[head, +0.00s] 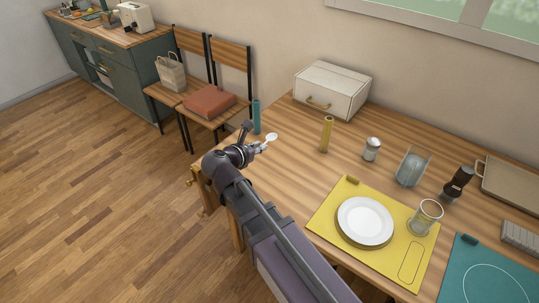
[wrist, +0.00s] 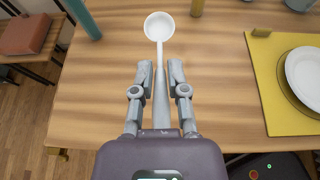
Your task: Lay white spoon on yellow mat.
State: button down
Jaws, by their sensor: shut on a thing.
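The white spoon (wrist: 159,27) sticks forward out of my gripper (wrist: 160,75) in the wrist view, its round bowl pointing away from me. My gripper is shut on its handle, above the left part of the wooden table. In the head view the spoon (head: 270,138) shows small at the end of my gripper (head: 259,146). The yellow mat (head: 333,207) lies to the right on the table, and its left part shows in the wrist view (wrist: 275,85). A white plate (head: 365,220) sits on the mat, and a clear glass (head: 425,217) stands on its right part.
A teal cylinder (head: 257,117) stands close behind my gripper at the table's left end. A yellow cylinder (head: 327,134), a small shaker (head: 372,149) and a white drawer box (head: 333,90) stand farther back. A teal mat (head: 485,270) lies right of the yellow one. The table between gripper and yellow mat is clear.

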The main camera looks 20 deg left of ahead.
jog(key=w+d+f+b, duration=0.1)
jog(key=f+b, duration=0.2)
jog(key=w+d+f+b, duration=0.1)
jog(key=d+f+b, duration=0.1)
jog(key=f+b, duration=0.2)
jog(key=w+d+f+b, duration=0.1)
jog(key=d+f+b, duration=0.1)
jog(key=f+b, duration=0.1)
jog(key=shift+w+f, duration=0.35)
jog(key=shift+f, duration=0.35)
jog(key=w+a, duration=0.2)
jog(key=w, duration=0.2)
jog(key=w+a+f+b, duration=0.1)
jog(key=w+a, duration=0.2)
jog(key=w, duration=0.2)
jog(key=w+a, duration=0.2)
jog(key=w, duration=0.3)
jog(key=shift+w+a+f+b, duration=0.15)
jog(key=shift+a+f+b, duration=0.1)
jog(key=shift+b, duration=0.1)
jog(key=shift+f+b, duration=1.75)
jog(key=shift+b, duration=0.05)
jog(key=shift+f, duration=0.15)
jog(key=c, duration=0.6)
grip_release()
jog(key=shift+c, duration=0.2)
